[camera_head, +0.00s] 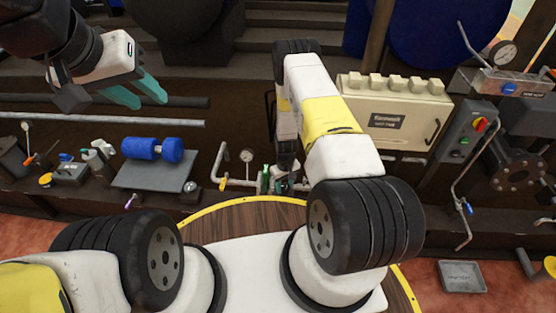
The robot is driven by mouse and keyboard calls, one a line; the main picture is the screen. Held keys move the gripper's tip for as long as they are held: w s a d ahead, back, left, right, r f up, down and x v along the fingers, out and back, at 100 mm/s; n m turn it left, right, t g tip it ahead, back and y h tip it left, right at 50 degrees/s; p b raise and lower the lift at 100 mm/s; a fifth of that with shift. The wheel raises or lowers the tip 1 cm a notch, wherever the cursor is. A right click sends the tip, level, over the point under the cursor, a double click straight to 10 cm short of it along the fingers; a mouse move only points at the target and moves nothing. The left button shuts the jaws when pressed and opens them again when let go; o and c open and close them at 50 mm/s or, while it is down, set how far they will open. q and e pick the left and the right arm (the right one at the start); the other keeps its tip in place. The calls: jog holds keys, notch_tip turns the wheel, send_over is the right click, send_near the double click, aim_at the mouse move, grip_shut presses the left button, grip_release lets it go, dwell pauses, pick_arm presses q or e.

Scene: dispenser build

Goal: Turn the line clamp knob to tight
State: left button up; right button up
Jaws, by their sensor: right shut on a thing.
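My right gripper (277,181) reaches down to the small pipe fitting at the middle back, just right of a pressure gauge. It is shut on a small part there, which I take to be the line clamp knob. The knob is mostly hidden by the fingers and my own arm, so its turn position cannot be read. My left gripper (137,95) is at the upper left, raised above the bench. Its teal fingers are apart with nothing between them.
A pipe with a gauge (246,155) and yellow knob (223,185) stands left of the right gripper. A blue roller (152,149) sits on a grey plate at left. A beige box (394,114) and a switch box (464,130) stand right. A tray (462,277) lies lower right.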

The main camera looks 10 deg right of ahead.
aim_at(285, 186)
jog(key=m, duration=0.4)
jog(key=shift+w+m, duration=0.1)
jog(key=shift+m, duration=2.1)
jog(key=o, duration=1.4)
jog(key=shift+r, duration=3.95)
